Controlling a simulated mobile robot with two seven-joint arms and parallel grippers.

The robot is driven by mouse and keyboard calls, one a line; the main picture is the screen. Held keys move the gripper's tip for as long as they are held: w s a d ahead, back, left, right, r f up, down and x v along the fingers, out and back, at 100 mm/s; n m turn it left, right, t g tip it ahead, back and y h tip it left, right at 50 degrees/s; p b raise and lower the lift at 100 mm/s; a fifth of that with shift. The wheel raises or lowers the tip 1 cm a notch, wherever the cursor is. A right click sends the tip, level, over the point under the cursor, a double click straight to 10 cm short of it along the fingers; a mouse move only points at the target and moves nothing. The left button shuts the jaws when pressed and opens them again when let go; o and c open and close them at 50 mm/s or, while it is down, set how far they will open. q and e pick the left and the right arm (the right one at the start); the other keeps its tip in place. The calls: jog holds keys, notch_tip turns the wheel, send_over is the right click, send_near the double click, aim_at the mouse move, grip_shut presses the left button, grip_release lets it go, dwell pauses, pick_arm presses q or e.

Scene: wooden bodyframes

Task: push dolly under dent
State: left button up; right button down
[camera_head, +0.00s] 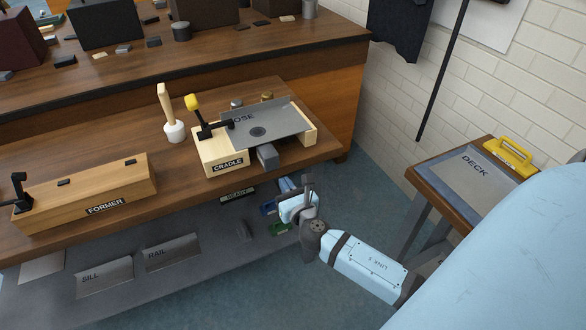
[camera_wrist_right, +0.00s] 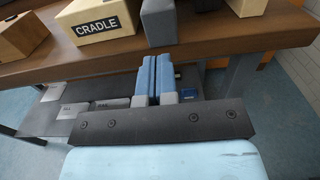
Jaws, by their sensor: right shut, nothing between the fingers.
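The dolly looks to be the grey block (camera_head: 268,157) at the cradle's front, partly beneath the edge of the metal sheet marked NOSE (camera_head: 290,122). It also shows in the wrist view (camera_wrist_right: 159,22), straight ahead of the fingertips. The dent looks to be the dark round spot (camera_head: 258,132) on the sheet. The sheet rests on the wooden cradle (camera_head: 207,158), beside a yellow-tipped clamp (camera_head: 193,103). My right gripper (camera_head: 287,184) is shut and empty, just off the bench's front edge and below the block. The wrist view shows its blue fingers (camera_wrist_right: 155,62) together. My left gripper is not in view.
A mallet (camera_head: 172,125) stands left of the cradle. The wooden former (camera_head: 90,195) lies further left. A lower shelf holds sheets marked SILL (camera_head: 104,279) and RAIL (camera_head: 172,253). A side table with a DECK sheet (camera_head: 470,175) stands at right. Floor between is clear.

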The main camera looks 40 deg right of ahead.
aim_at(272, 163)
jog(key=x, duration=0.6)
jog(key=shift+w+d, duration=0.1)
jog(key=shift+w, duration=0.35)
jog(key=shift+w, duration=0.25)
jog(key=x, duration=0.6)
jog(key=shift+w+d+r, duration=0.1)
jog(key=shift+w+d, duration=0.05)
jog(key=shift+w, duration=0.2)
